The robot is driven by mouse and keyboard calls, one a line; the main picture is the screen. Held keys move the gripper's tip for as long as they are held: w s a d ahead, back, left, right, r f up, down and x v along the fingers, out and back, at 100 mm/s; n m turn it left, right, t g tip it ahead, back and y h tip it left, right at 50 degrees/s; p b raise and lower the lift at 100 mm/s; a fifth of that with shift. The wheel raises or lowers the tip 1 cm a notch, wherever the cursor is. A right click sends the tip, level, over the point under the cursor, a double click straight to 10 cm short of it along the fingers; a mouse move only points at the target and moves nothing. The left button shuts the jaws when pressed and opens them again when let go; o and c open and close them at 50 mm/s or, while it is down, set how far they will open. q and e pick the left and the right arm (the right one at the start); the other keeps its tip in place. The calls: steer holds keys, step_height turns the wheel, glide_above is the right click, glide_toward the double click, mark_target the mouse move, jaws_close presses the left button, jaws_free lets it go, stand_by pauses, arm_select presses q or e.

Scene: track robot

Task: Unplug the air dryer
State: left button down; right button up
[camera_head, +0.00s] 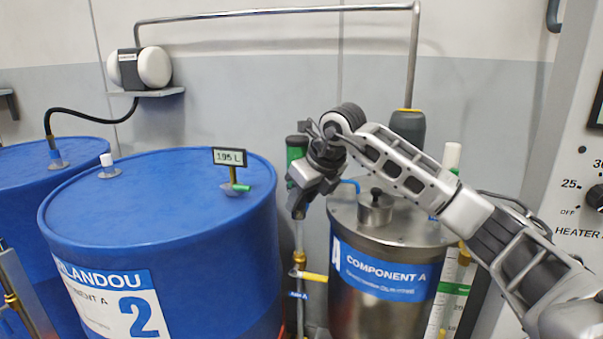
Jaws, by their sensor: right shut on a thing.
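A green-topped cylinder (296,146), which looks like the air dryer, stands upright between the large blue drum and the steel tank. The gripper hides most of the cylinder's body and the exact grip. Below the gripper, a thin upright tube (299,235) runs down to a brass fitting (299,259). A valve with a yellow handle (313,276) and a small blue label (298,295) sit lower down. My left gripper is not in view.
The blue drum (150,205) marked 2 bears a gauge reading 195 L (229,157). The steel tank (350,305) labelled Component A stands under my right arm. A heater panel (572,180) is at the right edge. A pipe (280,11) runs along the wall above.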

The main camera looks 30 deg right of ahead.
steer(key=shift+w+a+p, duration=0.2)
steer(key=shift+a+p, duration=0.05)
steer(key=shift+p, duration=0.3)
stand_by(0.5)
steer(key=shift+w+r, duration=0.1)
steer(key=shift+r, duration=0.4)
steer(key=shift+c, duration=0.7)
steer(key=shift+w+a+p, duration=0.1)
steer(key=shift+w+p, duration=0.3)
steer(key=shift+w, duration=0.15)
jaws_close()
steer(key=shift+w, duration=0.1)
steer(key=shift+r+p, duration=0.55)
steer(key=shift+r, duration=0.1)
steer(key=shift+s+r+p, duration=0.25)
steer(key=shift+r+p, duration=0.05)
steer(key=shift+r, duration=0.25)
